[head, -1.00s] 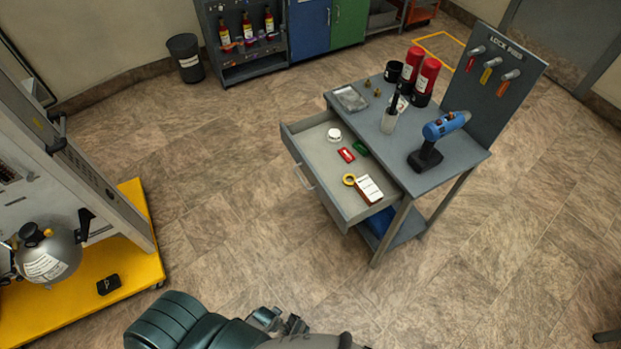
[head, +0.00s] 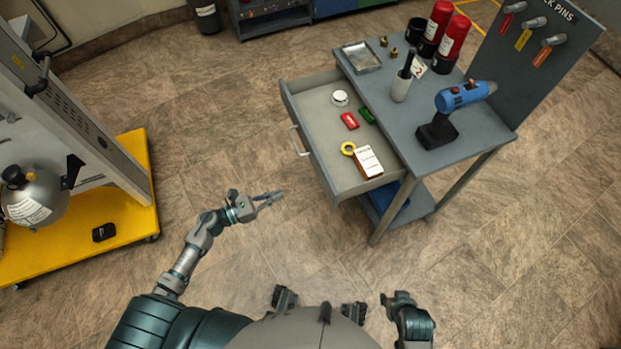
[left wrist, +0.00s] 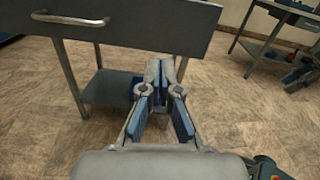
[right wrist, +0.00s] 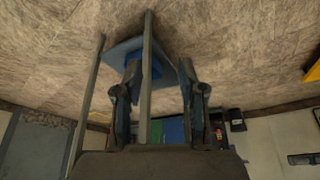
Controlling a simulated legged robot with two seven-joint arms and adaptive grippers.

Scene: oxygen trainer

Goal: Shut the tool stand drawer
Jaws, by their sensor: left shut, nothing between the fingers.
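The tool stand (head: 420,105) is a grey table with a drawer (head: 325,165) pulled well out on its left side. The drawer's front carries a pale bar handle (head: 298,140). My left gripper (head: 277,196) is shut and empty, left of the drawer's near corner and apart from it. In the left wrist view the drawer front (left wrist: 160,28) and handle (left wrist: 70,19) lie above and beyond the fingertips (left wrist: 160,68). My right gripper (head: 388,299) is low near my body, right of centre. Its fingers stand apart in the right wrist view (right wrist: 158,70), with nothing visibly held.
The drawer holds a white roll (head: 340,97), red (head: 349,121) and green (head: 367,116) items, a yellow ring (head: 348,148) and a labelled box (head: 368,161). A drill (head: 450,110) stands on top. A yellow-based trainer (head: 120,215) is at left; floor between is clear.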

